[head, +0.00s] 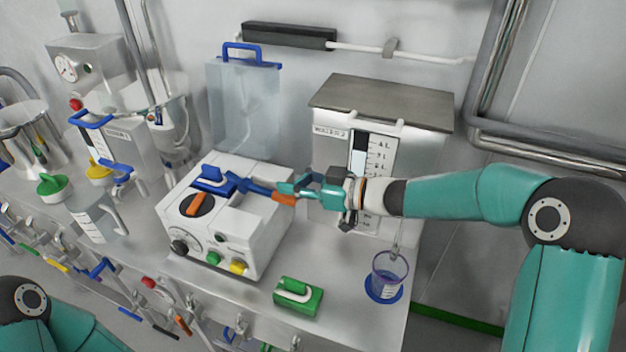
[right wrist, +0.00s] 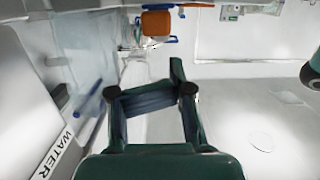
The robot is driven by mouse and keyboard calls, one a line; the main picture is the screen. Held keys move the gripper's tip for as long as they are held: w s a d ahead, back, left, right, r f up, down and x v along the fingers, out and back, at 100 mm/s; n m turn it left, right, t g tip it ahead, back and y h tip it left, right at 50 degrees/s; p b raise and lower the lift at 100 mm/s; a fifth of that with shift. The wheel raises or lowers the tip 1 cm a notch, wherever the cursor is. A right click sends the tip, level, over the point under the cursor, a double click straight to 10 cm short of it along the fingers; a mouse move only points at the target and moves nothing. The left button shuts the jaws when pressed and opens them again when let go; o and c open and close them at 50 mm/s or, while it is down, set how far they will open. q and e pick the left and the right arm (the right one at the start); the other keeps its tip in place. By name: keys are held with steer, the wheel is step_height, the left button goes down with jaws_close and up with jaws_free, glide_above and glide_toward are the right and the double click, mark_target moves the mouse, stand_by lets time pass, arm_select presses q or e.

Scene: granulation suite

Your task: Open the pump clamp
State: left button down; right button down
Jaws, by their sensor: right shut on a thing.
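The pump (head: 262,245) is a white box on the steel bench in the head view, with a dial, knobs and a blue top. Its clamp lever (head: 250,187) is a blue arm reaching out to the right of the box, with an orange grip (head: 285,199) at its end. My right gripper (head: 290,190) is shut on the orange grip, coming from the right. The fingers partly hide the grip. In the right wrist view an orange block (right wrist: 158,22) shows beyond the fingers. My left gripper is out of view.
A water tank (head: 425,140) stands behind my right gripper, with a clear blue-handled panel (head: 240,110) to its left. A green-based block (head: 298,297) and a beaker (head: 389,273) on a blue coaster stand near the front. Bare bench lies between them.

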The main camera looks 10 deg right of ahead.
steer(key=shift+f, duration=1.45)
step_height(320, 180, down, 5)
steer(key=shift+w+r+b, duration=0.1)
steer(key=shift+w+b, duration=0.05)
steer(key=shift+b, duration=1.05)
steer(key=shift+r, duration=0.1)
